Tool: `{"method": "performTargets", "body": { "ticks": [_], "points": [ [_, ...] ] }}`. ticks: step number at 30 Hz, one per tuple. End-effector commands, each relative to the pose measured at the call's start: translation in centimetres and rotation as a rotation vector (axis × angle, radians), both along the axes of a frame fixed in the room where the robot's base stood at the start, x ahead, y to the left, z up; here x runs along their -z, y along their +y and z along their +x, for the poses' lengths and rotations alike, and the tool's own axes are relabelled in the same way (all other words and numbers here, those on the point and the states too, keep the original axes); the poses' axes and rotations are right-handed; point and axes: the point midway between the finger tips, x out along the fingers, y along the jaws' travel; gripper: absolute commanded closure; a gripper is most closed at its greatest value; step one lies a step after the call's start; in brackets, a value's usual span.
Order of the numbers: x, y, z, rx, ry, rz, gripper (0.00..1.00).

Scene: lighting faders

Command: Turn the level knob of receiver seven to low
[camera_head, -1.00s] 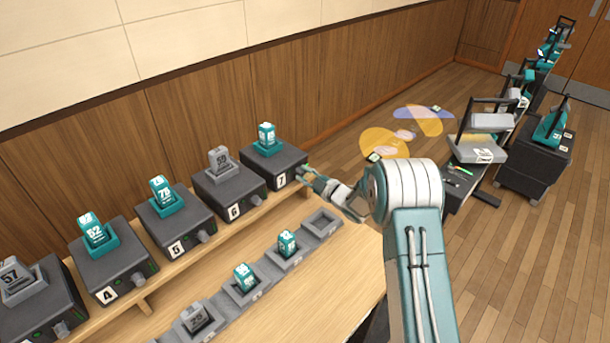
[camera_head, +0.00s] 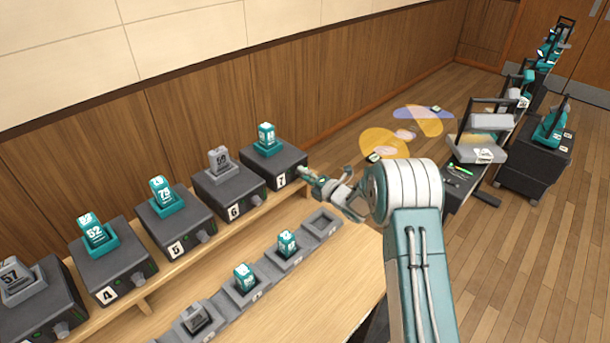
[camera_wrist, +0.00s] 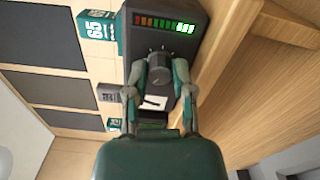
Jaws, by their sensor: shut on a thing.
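Receiver seven (camera_head: 273,166) is a dark box at the right end of the wooden shelf, with a white 7 label on its front. A teal pack stands in its top. My gripper (camera_head: 306,173) is at the right side of its front face. In the wrist view, the grey level knob (camera_wrist: 159,66) sits between my two fingers and my gripper (camera_wrist: 160,78) is shut on it. The level bar (camera_wrist: 165,24) beside it has red, orange and green segments, the green ones brightest. The knob's pointer cannot be made out clearly.
Receiver six (camera_head: 229,189) stands left of receiver seven, with more receivers further along. A row of grey charging cradles (camera_head: 322,223), some holding packs, lies in front on the table (camera_head: 330,275). A dark cart (camera_head: 535,170) stands at the right.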

Motion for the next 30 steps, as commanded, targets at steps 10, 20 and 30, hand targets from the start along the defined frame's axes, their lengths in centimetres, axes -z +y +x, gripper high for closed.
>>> {"method": "performTargets", "body": {
  "ticks": [10,20,30],
  "points": [
    [0.85,0.06,-0.26,-0.003,-0.214,-0.237,1.0],
    [0.86,0.06,-0.25,-0.005,-0.437,-0.457,1.0],
    [0.86,0.06,-0.25,-0.006,-0.665,-0.681,1.0]
  ]
}}
